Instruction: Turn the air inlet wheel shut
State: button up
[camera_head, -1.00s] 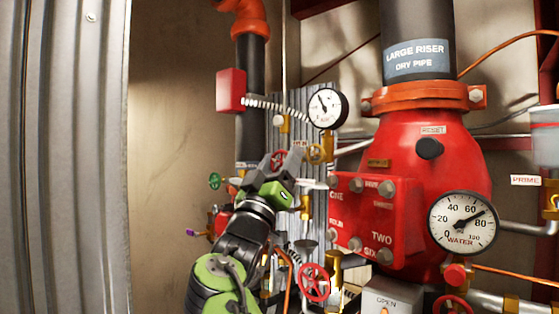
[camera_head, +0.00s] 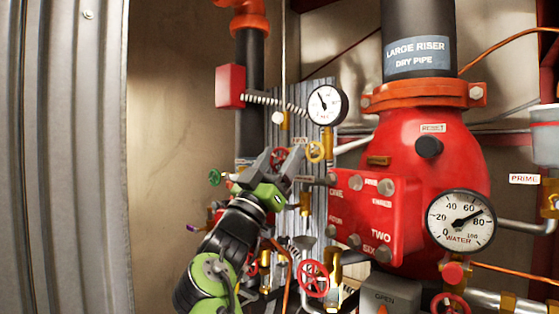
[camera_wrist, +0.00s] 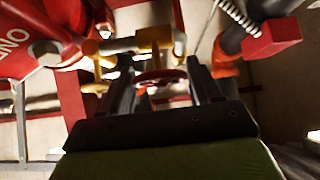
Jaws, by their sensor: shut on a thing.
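A small red wheel (camera_head: 280,158) sits on the pipework left of the red riser valve, just below the AIR gauge. My gripper (camera_head: 278,160) is at this wheel, with one dark finger on each side of it. In the wrist view the red wheel (camera_wrist: 160,76) lies between the fingertips of my gripper (camera_wrist: 160,80), and the jaws are shut on it. Part of the wheel is hidden by the fingers. The label close to it is too small to read.
A yellow wheel (camera_head: 316,151) is close on the right of my gripper, and a green wheel (camera_head: 215,178) is on the left. A larger red wheel (camera_head: 313,279) is below. The AIR gauge (camera_head: 326,105) hangs above. The bare wall (camera_head: 180,110) leaves room on the left.

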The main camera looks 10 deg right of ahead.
jog(key=shift+r, duration=0.1)
jog(key=o, duration=1)
jog(key=shift+c, duration=0.2)
jog(key=b+v, duration=1.1)
jog(key=v, duration=0.5)
jog(key=shift+b, duration=0.35)
jog(key=shift+d, duration=0.15)
